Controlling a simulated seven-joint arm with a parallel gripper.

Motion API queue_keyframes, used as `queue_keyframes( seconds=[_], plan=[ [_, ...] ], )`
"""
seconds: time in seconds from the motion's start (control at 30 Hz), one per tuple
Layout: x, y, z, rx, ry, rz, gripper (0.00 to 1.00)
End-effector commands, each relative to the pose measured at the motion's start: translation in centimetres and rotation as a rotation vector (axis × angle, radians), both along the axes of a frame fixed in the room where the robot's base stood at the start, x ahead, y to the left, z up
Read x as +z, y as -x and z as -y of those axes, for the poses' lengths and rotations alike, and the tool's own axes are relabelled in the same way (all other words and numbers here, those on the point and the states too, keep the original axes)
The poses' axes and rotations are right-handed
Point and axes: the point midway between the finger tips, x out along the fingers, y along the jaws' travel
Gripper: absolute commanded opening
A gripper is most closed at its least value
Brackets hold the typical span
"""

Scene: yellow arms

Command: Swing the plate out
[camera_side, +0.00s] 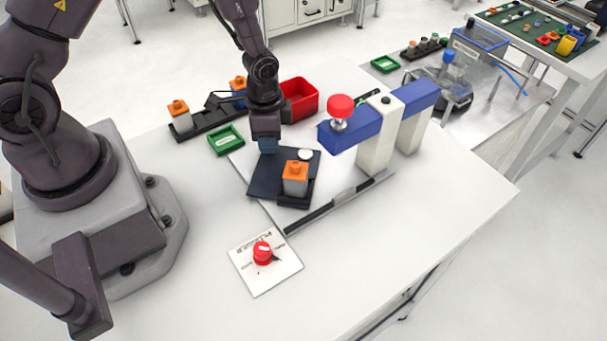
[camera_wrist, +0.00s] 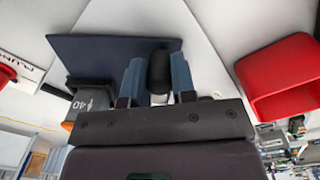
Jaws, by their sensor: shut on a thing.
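The dark blue plate (camera_side: 263,178) lies on the white table beside the blue press beam. It also shows in the wrist view (camera_wrist: 85,52). A grey block with an orange top (camera_side: 295,177) sits in a dark holder on the plate, near its right front edge. My gripper (camera_side: 268,146) is at the plate's back left edge. In the wrist view its two blue fingers (camera_wrist: 157,75) are shut on a black rounded handle (camera_wrist: 160,68) at the plate's edge. In the side view my gripper hides this handle. A white disc (camera_side: 306,154) shows at the plate's far right corner.
The press has a blue beam (camera_side: 410,97), white posts and a red knob (camera_side: 340,106), close right of the plate. A red bin (camera_side: 299,99), a green tray (camera_side: 226,140) and a dark block rack (camera_side: 206,124) stand behind. A red dial (camera_side: 262,254) sits in front.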

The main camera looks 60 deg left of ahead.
Motion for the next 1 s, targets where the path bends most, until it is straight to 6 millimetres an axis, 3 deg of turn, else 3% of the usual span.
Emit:
queue_keyframes(
  seconds=[1.0],
  plan=[
    [0.0, -1.6, -1.3, 0.002, -0.001, 0.001, 0.17]
  ],
)
